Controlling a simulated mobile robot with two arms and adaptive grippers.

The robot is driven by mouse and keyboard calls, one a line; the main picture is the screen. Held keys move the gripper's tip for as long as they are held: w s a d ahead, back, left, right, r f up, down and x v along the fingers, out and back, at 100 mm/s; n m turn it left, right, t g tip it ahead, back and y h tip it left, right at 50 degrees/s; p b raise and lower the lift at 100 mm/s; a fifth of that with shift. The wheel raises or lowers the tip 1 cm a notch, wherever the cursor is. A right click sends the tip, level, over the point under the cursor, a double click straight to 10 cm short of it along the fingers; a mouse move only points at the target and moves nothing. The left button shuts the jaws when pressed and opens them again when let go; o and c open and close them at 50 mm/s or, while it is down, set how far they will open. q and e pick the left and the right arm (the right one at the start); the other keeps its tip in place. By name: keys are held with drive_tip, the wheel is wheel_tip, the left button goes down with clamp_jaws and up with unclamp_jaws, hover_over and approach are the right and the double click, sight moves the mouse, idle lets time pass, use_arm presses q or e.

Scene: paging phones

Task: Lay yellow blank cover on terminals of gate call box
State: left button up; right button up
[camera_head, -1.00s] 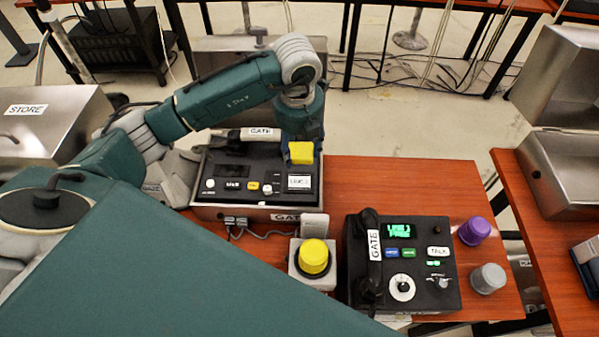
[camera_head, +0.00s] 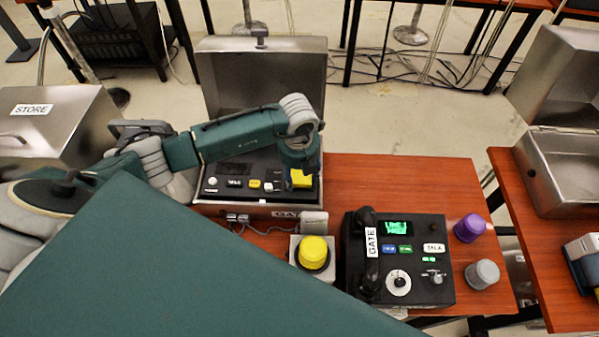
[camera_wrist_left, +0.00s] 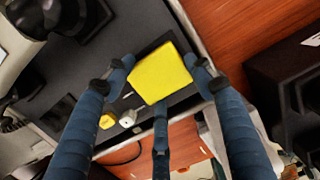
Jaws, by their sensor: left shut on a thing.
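The yellow blank cover (camera_head: 301,179) is a small square block at the right end of the gate call box (camera_head: 285,211). In the head view my wrist is directly over the cover. The terminals are hidden under the cover and gripper. I cannot tell whether the cover touches the panel. My right gripper does not show.
A yellow button (camera_head: 314,252) on a grey base and a black GATE phone unit (camera_head: 420,272) stand in front. Purple (camera_head: 470,228) and grey (camera_head: 483,273) knobs are at the right. A closed STORE case (camera_head: 45,125) is at the left. Table behind the phone unit is bare.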

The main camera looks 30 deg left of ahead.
sight(299, 180)
use_arm(q)
drive_tip(key=shift+f, duration=0.1)
drive_tip(key=o, duration=0.9)
drive_tip(key=shift+c, duration=0.2)
drive_tip(key=shift+o, duration=1.4)
drive_tip(key=shift+r, duration=0.5)
wheel_tip(299, 180, up, 11)
drive_tip(key=s+b, duration=0.1)
drive_tip(key=b, duration=0.2)
drive_tip(key=shift+s+d, duration=0.15)
drive_tip(key=shift+d, duration=0.1)
drive_tip(key=shift+r, duration=0.1)
